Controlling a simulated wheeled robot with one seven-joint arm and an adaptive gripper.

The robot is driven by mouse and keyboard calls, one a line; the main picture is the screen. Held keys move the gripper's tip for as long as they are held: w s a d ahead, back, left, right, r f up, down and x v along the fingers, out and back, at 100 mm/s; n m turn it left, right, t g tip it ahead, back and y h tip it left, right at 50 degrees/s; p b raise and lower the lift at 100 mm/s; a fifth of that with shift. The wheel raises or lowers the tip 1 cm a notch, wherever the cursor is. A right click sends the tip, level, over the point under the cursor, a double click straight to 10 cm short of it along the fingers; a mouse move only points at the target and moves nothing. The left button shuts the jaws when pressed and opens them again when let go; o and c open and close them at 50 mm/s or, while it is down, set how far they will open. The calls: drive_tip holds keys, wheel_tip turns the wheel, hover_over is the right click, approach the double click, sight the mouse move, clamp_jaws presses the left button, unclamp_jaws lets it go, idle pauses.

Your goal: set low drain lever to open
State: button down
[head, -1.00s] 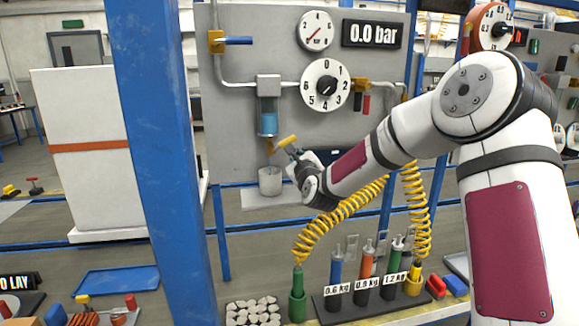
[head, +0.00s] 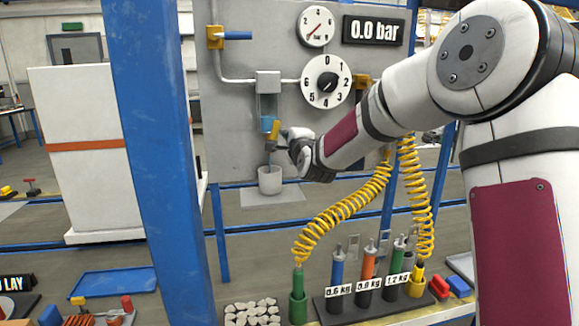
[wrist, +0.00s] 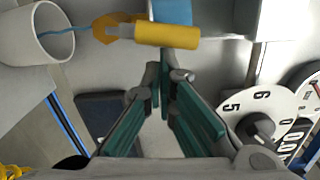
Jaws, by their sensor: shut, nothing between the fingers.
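The low drain lever (head: 275,129) has a yellow handle and sits under the clear tank (head: 267,106) with blue liquid. In the head view the handle stands steeply. The handle also shows in the wrist view (wrist: 167,35), with a yellow valve body beside it. A thin blue stream runs from the valve into the white cup (wrist: 38,38), which stands below the tank in the head view (head: 270,180). My gripper (wrist: 166,76) is shut and empty. Its fingertips are right at the handle; whether they touch it is not clear.
A round dial (head: 326,82) with a black knob is right of the tank. A blue-handled valve (head: 232,36) is up left. Yellow coiled hoses (head: 345,210) hang below my arm. A blue post (head: 160,150) stands at the left.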

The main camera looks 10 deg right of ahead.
drive_tip(key=shift+a+r, duration=0.3)
drive_tip(key=shift+a, duration=0.05)
drive_tip(key=shift+b, duration=0.3)
idle(0.4)
